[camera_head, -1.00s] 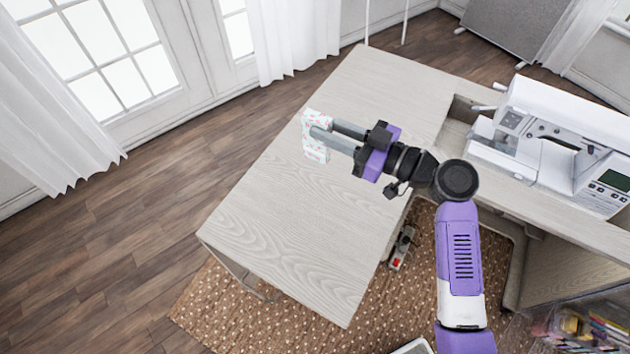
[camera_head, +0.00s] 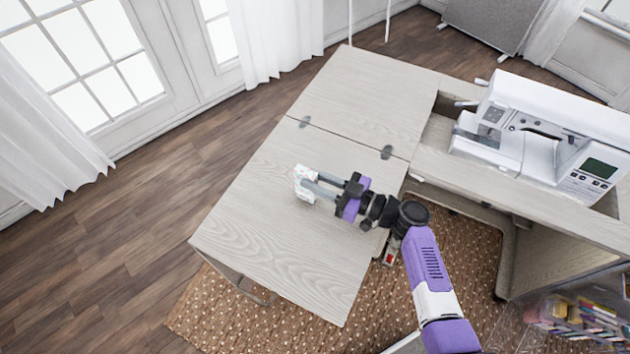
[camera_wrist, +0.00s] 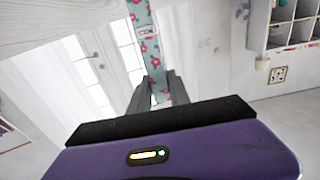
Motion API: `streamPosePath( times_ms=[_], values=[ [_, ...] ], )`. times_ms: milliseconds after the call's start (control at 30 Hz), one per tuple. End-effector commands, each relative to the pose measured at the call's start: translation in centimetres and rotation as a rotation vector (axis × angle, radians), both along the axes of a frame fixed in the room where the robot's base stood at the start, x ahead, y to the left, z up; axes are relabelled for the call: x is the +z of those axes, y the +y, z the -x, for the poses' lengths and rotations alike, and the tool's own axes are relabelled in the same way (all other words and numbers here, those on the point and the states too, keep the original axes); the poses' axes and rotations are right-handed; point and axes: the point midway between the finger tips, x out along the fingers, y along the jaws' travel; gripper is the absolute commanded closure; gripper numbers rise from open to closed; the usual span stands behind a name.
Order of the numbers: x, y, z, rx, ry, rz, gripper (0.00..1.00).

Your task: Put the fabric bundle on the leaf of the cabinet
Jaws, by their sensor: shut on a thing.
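The fabric bundle (camera_head: 303,183) is small and pale with a floral pattern. In the wrist view the bundle (camera_wrist: 152,50) shows teal with pink-red flowers. My gripper (camera_head: 312,187) is shut on it; the fingers (camera_wrist: 158,88) close on its lower part in the wrist view. The leaf (camera_head: 260,245) is the pale wood-grain panel at the front left of the cabinet, joined by two dark hinges. In the head view the bundle and gripper overlap the leaf's upper middle. I cannot tell whether the bundle touches it or hangs above it.
The fixed cabinet top (camera_head: 365,95) lies behind the hinges and is bare. A white sewing machine (camera_head: 545,140) stands at the right. A clear bin (camera_head: 580,320) of coloured items is at the lower right. The leaf's front part is clear.

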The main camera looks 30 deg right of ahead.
Motion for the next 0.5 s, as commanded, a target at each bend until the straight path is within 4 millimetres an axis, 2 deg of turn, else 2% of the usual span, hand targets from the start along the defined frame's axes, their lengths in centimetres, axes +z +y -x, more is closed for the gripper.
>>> streamPosePath(
  times_ms=[100, 500],
  values=[
    [-0.89, 0.02, 0.02, 0.000, 0.001, 0.000, 1.00],
    [-1.27, 0.02, 0.04, 0.000, 0.000, 0.000, 1.00]
  ],
)
